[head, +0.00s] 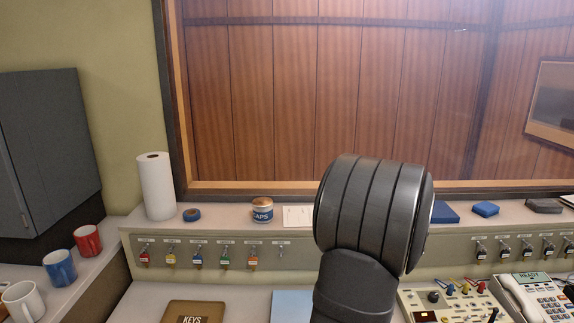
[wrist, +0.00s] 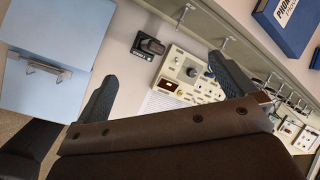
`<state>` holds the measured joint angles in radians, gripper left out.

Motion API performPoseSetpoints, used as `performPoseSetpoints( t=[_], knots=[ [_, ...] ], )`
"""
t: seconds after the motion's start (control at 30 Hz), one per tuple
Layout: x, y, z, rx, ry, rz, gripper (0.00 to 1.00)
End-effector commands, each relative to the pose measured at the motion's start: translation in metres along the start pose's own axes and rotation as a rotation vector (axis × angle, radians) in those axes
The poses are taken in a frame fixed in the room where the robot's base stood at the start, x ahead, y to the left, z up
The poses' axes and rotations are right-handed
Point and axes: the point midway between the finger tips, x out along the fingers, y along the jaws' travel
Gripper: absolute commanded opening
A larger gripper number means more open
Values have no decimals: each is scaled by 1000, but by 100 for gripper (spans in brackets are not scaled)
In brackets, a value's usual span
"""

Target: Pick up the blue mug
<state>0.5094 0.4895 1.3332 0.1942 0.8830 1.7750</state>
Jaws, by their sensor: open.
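The blue mug (head: 59,267) stands upright on the low side shelf at the far left of the head view. It is between a red mug (head: 87,240) behind it and a white mug (head: 20,302) in front of it. The wrist view does not show the blue mug. My gripper (wrist: 162,68) is open in the wrist view, its dark fingers spread with nothing between them. It is over the console desk, well away from the mugs. In the head view my arm shows right of centre, and the fingers cannot be seen.
A grey cabinet (head: 45,150) hangs above the mugs. A switch panel (head: 450,300) and telephone (head: 537,296) are at right.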

Motion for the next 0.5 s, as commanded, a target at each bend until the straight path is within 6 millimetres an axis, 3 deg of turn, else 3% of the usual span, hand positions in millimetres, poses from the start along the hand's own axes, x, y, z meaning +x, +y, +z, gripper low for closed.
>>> performPoseSetpoints(
  t=[0.07, 0.1, 0.37, 0.5],
  knots=[
    [0, 0, 0, 0, 0, 0, 100],
    [0, 0, 0, 0, 0, 0, 94],
    [0, 0, 1, -4, -1, 0, 94],
    [5, 4, 29, -108, -17, 14, 94]
  ],
)
